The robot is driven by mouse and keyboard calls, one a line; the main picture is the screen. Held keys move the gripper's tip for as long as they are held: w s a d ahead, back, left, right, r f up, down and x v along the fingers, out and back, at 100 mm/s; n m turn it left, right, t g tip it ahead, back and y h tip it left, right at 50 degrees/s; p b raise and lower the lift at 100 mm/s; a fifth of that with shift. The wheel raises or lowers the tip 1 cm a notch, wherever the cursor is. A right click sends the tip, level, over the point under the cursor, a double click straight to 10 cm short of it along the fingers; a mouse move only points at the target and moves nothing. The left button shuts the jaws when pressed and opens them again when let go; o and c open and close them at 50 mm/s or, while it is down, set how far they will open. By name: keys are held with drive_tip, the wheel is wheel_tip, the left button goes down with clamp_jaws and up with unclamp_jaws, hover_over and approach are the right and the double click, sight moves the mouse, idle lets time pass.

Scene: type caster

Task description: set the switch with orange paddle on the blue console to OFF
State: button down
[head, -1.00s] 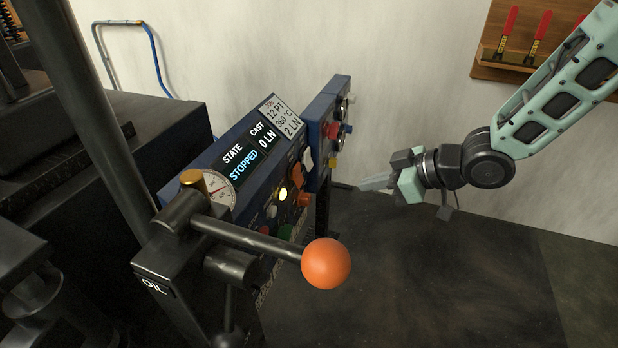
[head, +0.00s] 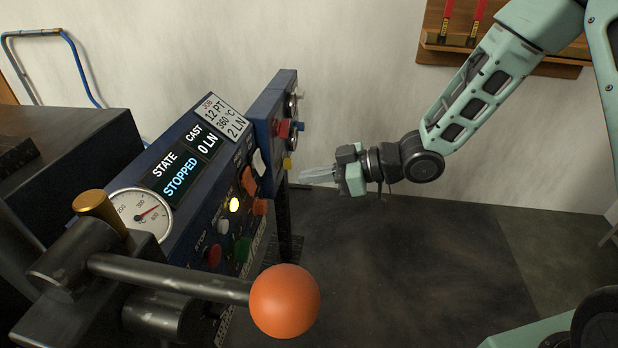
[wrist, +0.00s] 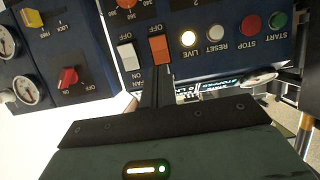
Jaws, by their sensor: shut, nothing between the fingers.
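The blue console (head: 182,140) stands left of centre in the head view and fills the top of the wrist view (wrist: 215,62). The switch with orange paddle (head: 249,181) sits beside a white paddle switch (head: 259,162). In the wrist view the orange paddle (wrist: 158,49) has OFF printed above it; the white paddle (wrist: 127,57) is to its left. Which way the orange paddle is tilted is hard to tell. My gripper (head: 305,176) is shut and empty, right of the console and apart from it. Its dark fingers (wrist: 156,88) appear just below the orange paddle in the wrist view.
A lit button (wrist: 188,38) and red (wrist: 250,24) and green (wrist: 278,19) buttons lie right of the paddles. A side panel with a red knob (wrist: 68,77) adjoins on the left. A lever with an orange ball (head: 285,301) juts out in front.

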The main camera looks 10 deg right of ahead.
sight(252, 187)
drive_tip(key=b+x, duration=0.2)
drive_tip(key=x, duration=0.9)
drive_tip(key=shift+b, duration=0.35)
drive_tip(key=shift+f, duration=0.15)
drive_tip(key=shift+a+f+b, duration=0.15)
drive_tip(key=shift+f+b, duration=0.1)
drive_tip(key=shift+b, duration=0.15)
drive_tip(key=shift+a+r+y, duration=0.1)
drive_tip(key=shift+r+y, duration=0.1)
drive_tip(key=shift+y, duration=0.2)
